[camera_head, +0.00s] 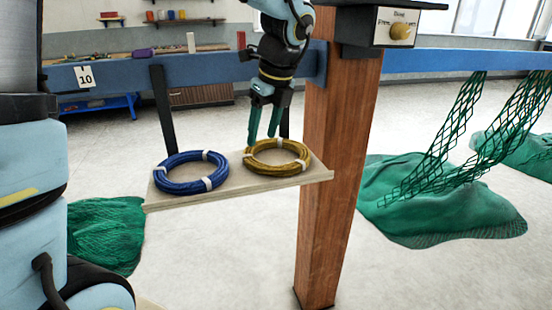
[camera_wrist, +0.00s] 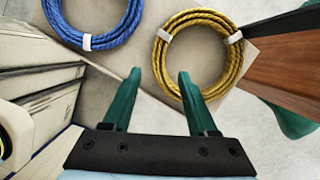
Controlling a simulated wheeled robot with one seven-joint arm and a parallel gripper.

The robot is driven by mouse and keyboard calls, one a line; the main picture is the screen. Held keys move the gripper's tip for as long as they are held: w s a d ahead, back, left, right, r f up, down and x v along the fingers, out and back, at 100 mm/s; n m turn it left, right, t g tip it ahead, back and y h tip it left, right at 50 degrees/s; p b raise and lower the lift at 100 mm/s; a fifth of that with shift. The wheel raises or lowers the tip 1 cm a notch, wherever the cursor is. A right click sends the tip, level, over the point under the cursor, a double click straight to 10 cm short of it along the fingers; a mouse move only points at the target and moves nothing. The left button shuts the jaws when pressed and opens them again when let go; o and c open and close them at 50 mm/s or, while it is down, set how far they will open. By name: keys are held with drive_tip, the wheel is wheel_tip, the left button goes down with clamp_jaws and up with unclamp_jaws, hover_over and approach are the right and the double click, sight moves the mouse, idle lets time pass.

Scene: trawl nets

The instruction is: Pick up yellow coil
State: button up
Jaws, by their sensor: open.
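The yellow coil (camera_head: 277,157) lies flat on the right part of a small wooden shelf (camera_head: 240,189), bound with white bands. It also shows in the wrist view (camera_wrist: 236,66) at the upper right. My gripper (camera_head: 263,144) points down over the coil's left side, its green fingers apart and empty. In the wrist view, my gripper (camera_wrist: 158,78) has its right finger overlapping the coil's lower left rim and its left finger outside the ring, over bare shelf. I cannot tell whether the fingers touch the coil.
A blue coil (camera_head: 191,173) lies on the shelf just left of the yellow one. A thick wooden post (camera_head: 338,170) stands close at the shelf's right end. A blue beam (camera_head: 200,70) runs behind. Green nets (camera_head: 430,205) lie on the floor.

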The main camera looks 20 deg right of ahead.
sight(256, 162)
drive_tip(key=x, duration=0.8)
drive_tip(key=shift+w+a+f+p, duration=0.1)
drive_tip(key=shift+w+p, duration=0.05)
drive_tip(key=shift+p, duration=0.25)
clamp_jaws()
idle(1.0)
